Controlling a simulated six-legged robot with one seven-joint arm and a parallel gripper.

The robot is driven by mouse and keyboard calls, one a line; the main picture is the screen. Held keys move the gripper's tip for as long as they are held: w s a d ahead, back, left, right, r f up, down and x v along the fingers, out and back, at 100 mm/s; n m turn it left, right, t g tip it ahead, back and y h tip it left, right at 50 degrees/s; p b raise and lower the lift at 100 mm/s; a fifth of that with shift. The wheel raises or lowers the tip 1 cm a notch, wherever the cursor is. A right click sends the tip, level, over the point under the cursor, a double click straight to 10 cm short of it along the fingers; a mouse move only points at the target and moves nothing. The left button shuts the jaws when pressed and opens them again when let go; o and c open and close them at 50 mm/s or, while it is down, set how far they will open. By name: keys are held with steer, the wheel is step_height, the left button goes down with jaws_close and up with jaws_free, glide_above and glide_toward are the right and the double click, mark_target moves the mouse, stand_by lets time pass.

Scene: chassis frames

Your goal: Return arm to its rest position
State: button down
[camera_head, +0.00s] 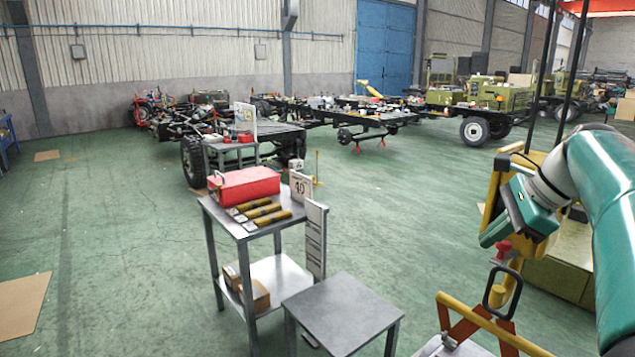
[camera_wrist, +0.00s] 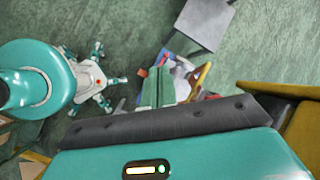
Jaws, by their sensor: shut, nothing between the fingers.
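My teal arm comes in from the right edge of the head view and bends down to my gripper (camera_head: 492,236). The gripper hangs in the air on the right, above and behind a red-handled item on a yellow-framed stand. It is shut and holds nothing. In the wrist view, the teal housing fills the bottom edge, and green finger-like parts (camera_wrist: 158,88) show near the middle over clutter. My teal and white body and legs show at the left of that view.
A low grey table (camera_head: 343,310) stands in front.

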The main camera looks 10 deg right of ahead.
steer(key=s+a+f+n+h, duration=0.1)
steer(key=s+a+f+n, duration=0.2)
steer(key=a+n, duration=0.3)
steer(key=s+a+f+n+h, duration=0.1)
steer(key=s+a+f+n, duration=0.2)
steer(key=a, duration=0.5)
steer(key=s+a+f+n+h, duration=0.2)
steer(key=s+a+f+n, duration=0.6)
steer(key=s+f+n, duration=0.2)
steer(key=shift+s+n+t, duration=0.35)
steer(key=shift+n+t, duration=0.05)
steer(key=shift+n, duration=0.7)
steer(key=shift+s+a, duration=0.1)
